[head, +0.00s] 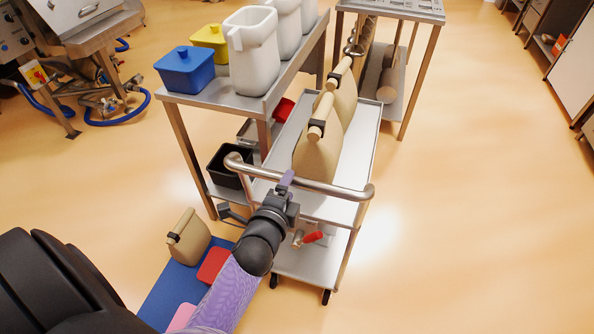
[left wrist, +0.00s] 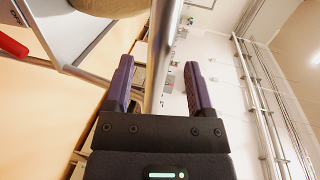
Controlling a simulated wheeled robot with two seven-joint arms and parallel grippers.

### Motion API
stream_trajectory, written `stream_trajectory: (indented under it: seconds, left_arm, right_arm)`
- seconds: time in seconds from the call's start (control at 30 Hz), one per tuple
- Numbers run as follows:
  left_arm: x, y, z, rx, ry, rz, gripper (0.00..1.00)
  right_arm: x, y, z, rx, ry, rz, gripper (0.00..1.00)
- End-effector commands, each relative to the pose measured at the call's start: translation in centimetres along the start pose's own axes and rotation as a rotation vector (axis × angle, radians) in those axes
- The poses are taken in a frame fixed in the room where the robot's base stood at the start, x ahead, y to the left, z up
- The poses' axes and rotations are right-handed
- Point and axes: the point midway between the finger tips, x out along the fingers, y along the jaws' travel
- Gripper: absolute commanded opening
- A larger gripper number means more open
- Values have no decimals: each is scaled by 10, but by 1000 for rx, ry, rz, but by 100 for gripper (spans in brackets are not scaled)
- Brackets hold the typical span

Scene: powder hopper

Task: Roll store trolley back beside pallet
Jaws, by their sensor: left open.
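The steel store trolley (head: 363,150) stands right of centre in the head view, with tan bags (head: 317,155) on its top tray. Its tubular push handle (head: 325,187) faces me. My left gripper (head: 284,184) is at this handle. In the left wrist view its purple fingers (left wrist: 158,78) are apart, and a grey bar (left wrist: 163,45) runs between them; contact cannot be told. A blue pallet (head: 167,292) lies on the floor at lower left, partly hidden by my arm. A tan bag (head: 190,238) and red and pink pieces show there. My right gripper is not in view.
A steel table (head: 214,95) with white jugs, a blue tub (head: 186,69) and a yellow tub stands close along the trolley's left. A black bin (head: 222,168) sits on its lower shelf. Another steel stand (head: 424,62) is behind. The floor on the right is clear.

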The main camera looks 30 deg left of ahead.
Motion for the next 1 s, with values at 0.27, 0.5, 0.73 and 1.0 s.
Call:
stream_trajectory:
  seconds: [0.27,0.5,0.73,1.0]
  left_arm:
    - [46,2,0,-1,0,2,70]
    - [52,1,0,-2,1,3,70]
    - [52,1,0,-3,1,3,42]
    - [52,1,0,-3,1,3,0]
  right_arm:
    - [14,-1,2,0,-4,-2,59]
    - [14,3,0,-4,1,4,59]
    - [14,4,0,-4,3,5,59]
    - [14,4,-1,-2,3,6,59]
